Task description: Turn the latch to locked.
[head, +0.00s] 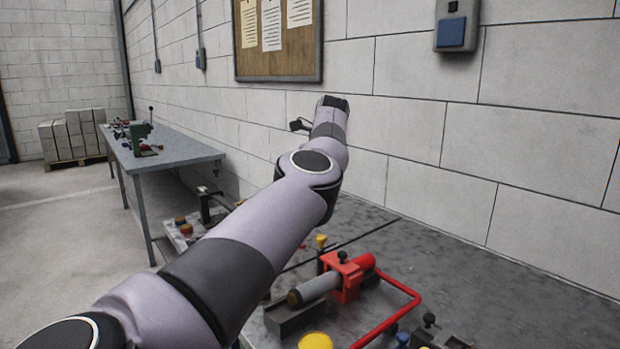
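My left arm reaches from the lower left up toward the wall. Its wrist end, with the dark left gripper (335,102), is in front of the block wall just below the notice board. The fingers point away from me, so their opening is hidden. My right gripper is not in view. I cannot pick out the latch for certain. A red clamp-like fitting (347,275) with a black knob holds a grey cylinder (315,288) on the near bench, below and apart from my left gripper. My arm hides part of this bench.
A red bent pipe (398,322), a yellow knob (316,341) and small black fittings (440,333) crowd the near bench (470,290). Its back right is bare. A grey switch box (457,26) is on the wall. Another bench (180,147) stands further back left.

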